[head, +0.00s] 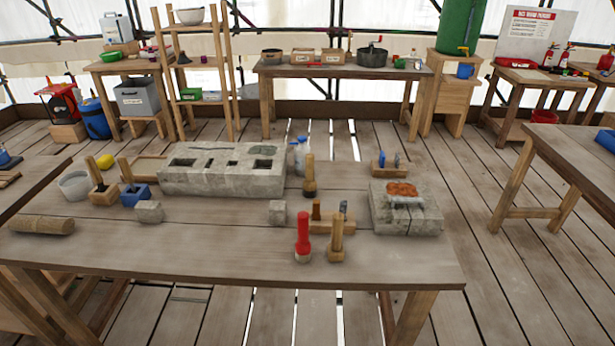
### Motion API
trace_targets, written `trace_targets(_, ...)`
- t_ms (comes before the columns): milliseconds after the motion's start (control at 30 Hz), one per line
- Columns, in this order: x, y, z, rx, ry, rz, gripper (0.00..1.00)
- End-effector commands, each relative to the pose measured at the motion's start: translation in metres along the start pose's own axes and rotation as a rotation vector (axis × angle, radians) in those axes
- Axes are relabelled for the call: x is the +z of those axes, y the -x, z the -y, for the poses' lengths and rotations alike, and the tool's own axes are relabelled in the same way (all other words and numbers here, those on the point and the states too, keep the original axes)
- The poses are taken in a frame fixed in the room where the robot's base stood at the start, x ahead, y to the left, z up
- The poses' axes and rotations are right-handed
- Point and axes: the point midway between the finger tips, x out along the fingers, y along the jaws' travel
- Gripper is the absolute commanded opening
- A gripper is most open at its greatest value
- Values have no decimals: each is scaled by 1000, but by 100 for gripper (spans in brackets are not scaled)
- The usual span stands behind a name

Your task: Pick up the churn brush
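No tool is clearly marked as the churn brush. An upright tool with a pale wooden handle and a dark lower part, which may be the churn brush (309,178), stands on the worktable (200,247) just right of the long stone block. An upright red-handled tool (303,236) with a pale foot stands near the table's front edge. A wooden-handled tool (337,238) stands close to its right on a wooden block-like base. My gripper is not in view.
The long stone block (222,182) with pockets lies behind. A second stone block (405,216) with a reddish patch is at right. The table's front middle is clear.

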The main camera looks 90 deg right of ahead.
Motion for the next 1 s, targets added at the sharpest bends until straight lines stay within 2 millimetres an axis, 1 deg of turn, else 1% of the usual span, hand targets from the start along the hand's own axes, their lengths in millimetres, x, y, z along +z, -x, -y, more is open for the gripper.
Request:
trace_targets(433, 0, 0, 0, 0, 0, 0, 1)
trace_targets(1000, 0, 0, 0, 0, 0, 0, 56)
